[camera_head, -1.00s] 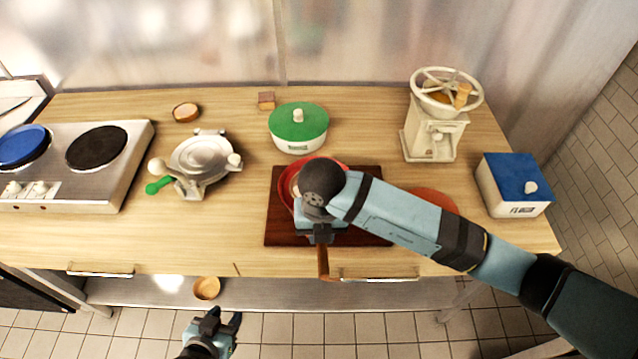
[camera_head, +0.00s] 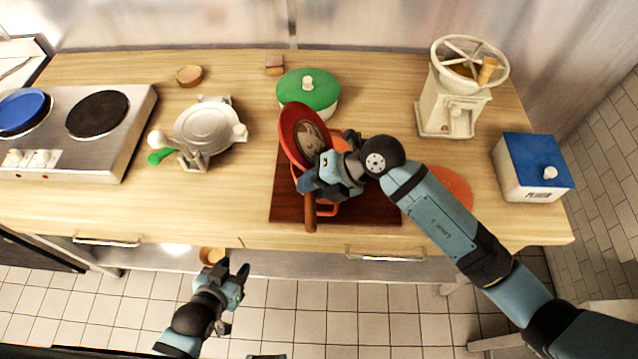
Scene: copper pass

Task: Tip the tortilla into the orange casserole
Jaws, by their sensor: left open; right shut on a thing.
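My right gripper (camera_head: 308,186) is shut on the brown handle (camera_head: 310,213) of a red pan (camera_head: 291,133). The pan is tilted steeply, its inside facing right, above the dark board (camera_head: 375,211). The tortilla (camera_head: 313,141), brownish and pale, shows inside the pan. The orange casserole (camera_head: 328,210) stands on the board under the pan and my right gripper; only parts of its rim and a handle show, and its inside is mostly hidden.
An orange lid-like disc (camera_head: 451,186) lies right of the board, partly behind my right arm. A green-lidded pot (camera_head: 308,91) stands close behind the pan. A silver press (camera_head: 205,128) and hob (camera_head: 75,125) are left; a grinder (camera_head: 452,95) and blue-lidded box (camera_head: 535,168) are right.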

